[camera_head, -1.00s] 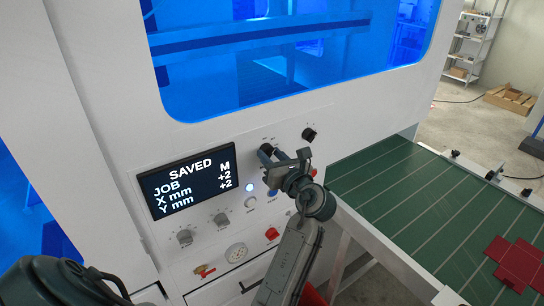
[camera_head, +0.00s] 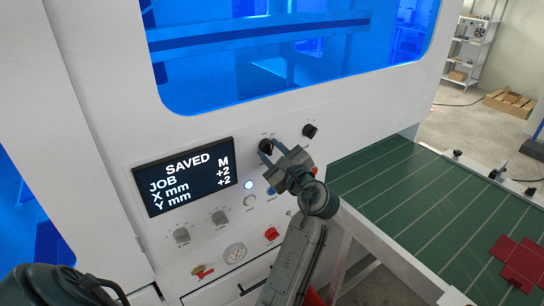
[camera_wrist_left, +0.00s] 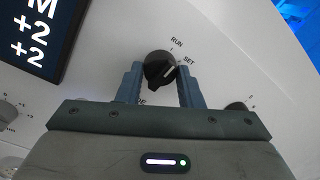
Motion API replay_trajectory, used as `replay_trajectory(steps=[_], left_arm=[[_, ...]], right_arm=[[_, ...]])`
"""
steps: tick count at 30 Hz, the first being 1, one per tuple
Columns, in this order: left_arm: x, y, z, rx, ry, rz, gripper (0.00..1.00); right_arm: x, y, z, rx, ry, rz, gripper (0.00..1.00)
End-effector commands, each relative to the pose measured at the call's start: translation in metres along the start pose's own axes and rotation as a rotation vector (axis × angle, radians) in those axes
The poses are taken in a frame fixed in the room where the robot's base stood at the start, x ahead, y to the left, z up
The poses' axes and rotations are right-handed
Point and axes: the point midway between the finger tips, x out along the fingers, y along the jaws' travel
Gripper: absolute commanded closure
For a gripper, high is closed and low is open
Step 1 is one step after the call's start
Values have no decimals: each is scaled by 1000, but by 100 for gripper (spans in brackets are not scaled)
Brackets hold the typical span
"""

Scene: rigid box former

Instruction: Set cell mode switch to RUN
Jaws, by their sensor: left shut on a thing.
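The cell mode switch is a black round knob (camera_head: 265,145) on the white machine front, right of the display. The left wrist view shows the knob (camera_wrist_left: 158,66) close up, with RUN and SET printed above and right of it. Its white pointer line slants up and right, roughly toward SET. My left gripper (camera_head: 271,153) is at the knob; in the left wrist view its two blue fingers (camera_wrist_left: 160,84) stand on either side, shut on it. The fingers partly hide the lettering below the knob. My right gripper is not in view.
A display (camera_head: 185,176) reads SAVED, JOB M, X mm +2, Y mm +2. Another black knob (camera_head: 310,131) sits right of the switch. A lit white button (camera_head: 249,185), a red knob (camera_head: 272,234) and a gauge (camera_head: 235,253) are below. A green table (camera_head: 420,200) extends right.

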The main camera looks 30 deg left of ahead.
Motion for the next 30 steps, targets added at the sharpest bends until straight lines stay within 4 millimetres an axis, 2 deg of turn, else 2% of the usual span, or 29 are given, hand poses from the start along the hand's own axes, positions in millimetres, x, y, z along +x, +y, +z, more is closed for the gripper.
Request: replay_trajectory(steps=[8, 22, 23, 25, 30], left_arm=[[0, 0, -1, -76, -5, 0, 90], [0, 0, 0, -88, -6, 1, 90], [0, 0, 0, -88, -6, 1, 61], [0, 0, 0, -88, -6, 1, 47], [0, 0, 0, -87, -6, 1, 45]], right_arm=[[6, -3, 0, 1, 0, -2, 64], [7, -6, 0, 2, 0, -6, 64], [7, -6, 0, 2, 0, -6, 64], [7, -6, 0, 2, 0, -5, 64], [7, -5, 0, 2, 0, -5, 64]])
